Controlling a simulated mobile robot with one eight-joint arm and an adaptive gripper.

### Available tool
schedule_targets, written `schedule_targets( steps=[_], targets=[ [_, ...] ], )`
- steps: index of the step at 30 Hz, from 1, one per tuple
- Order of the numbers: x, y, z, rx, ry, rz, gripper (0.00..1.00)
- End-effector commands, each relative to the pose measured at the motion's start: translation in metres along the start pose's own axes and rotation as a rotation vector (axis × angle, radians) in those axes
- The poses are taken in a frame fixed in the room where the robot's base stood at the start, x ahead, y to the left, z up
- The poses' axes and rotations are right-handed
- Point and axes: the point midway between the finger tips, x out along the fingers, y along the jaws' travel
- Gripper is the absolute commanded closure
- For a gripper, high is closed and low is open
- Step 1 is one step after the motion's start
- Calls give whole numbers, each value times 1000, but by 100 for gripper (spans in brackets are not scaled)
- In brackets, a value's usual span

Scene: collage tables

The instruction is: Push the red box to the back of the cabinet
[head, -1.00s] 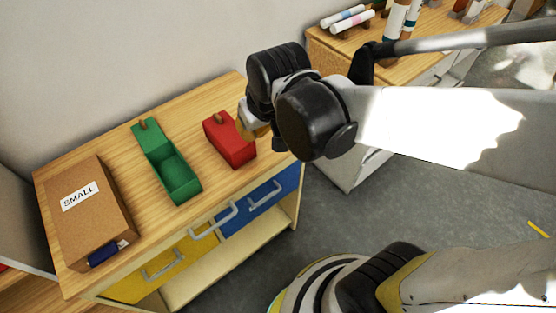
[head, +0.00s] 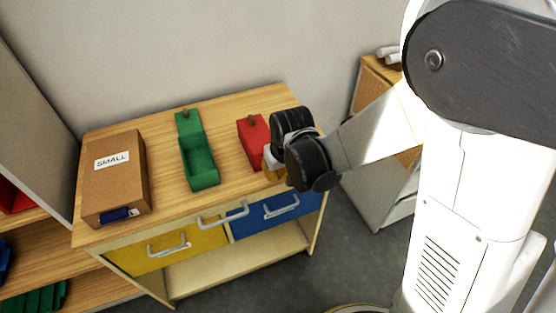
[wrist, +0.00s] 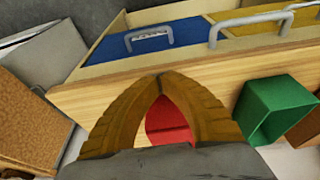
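The red box (head: 251,140) sits on the wooden top of the cabinet (head: 224,118), toward its right end, in the head view. My gripper (head: 271,166) is beside the box at its front right, partly covered by my dark wrist. Its ochre fingers meet at the tips in the wrist view (wrist: 164,74), so it is shut, with nothing seen between the tips. Part of the red box (wrist: 168,122) shows through the gap behind the tips. Whether the fingers touch the box is hard to tell.
A green bin (head: 200,162) stands left of the red box and a cardboard box labelled SMALL (head: 118,180) farther left. A wall (head: 180,50) is behind the cabinet. Yellow (head: 190,240) and blue (head: 240,226) drawers are below. Bare top lies behind the red box.

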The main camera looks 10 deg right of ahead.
Motion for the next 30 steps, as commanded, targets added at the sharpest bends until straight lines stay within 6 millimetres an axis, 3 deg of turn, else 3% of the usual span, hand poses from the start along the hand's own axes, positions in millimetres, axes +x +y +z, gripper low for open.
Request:
schedule_targets(
  steps=[1, 9, 24, 26, 30],
  targets=[
    [13, 0, 1, 0, 0, 0, 100],
    [17, 0, -34, 0, 0, 0, 100],
    [18, 0, -43, 0, 0, 0, 100],
    [21, 0, -51, 0, 0, 0, 100],
    [31, 0, -86, 0, 0, 0, 100]
  ],
)
